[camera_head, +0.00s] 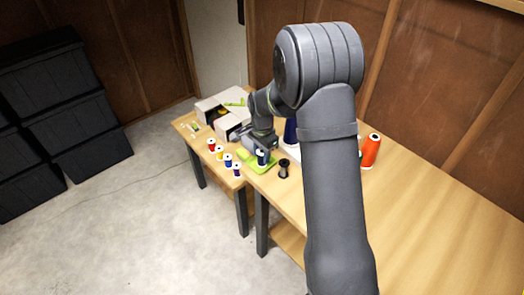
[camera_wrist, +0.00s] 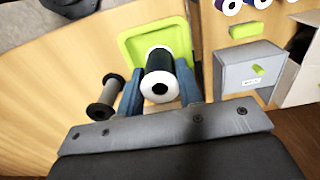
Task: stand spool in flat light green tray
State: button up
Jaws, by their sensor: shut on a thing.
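My gripper (camera_wrist: 160,97) is shut on a spool (camera_wrist: 160,72) with dark blue thread and white ends. In the wrist view its white end with a dark hole faces the camera. The flat light green tray (camera_wrist: 183,30) is beyond the spool, which overlaps it. In the head view the spool (camera_head: 262,157) is between the fingers at the tray (camera_head: 262,170). Whether the spool touches the tray's floor I cannot tell.
Several small coloured spools (camera_head: 219,153) stand left of the tray. A grey drawer cabinet (camera_wrist: 250,70) is nearby.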

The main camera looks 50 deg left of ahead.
jog(key=o, duration=0.9)
jog(key=shift+r, duration=3.5)
jog(key=shift+f, duration=2.9)
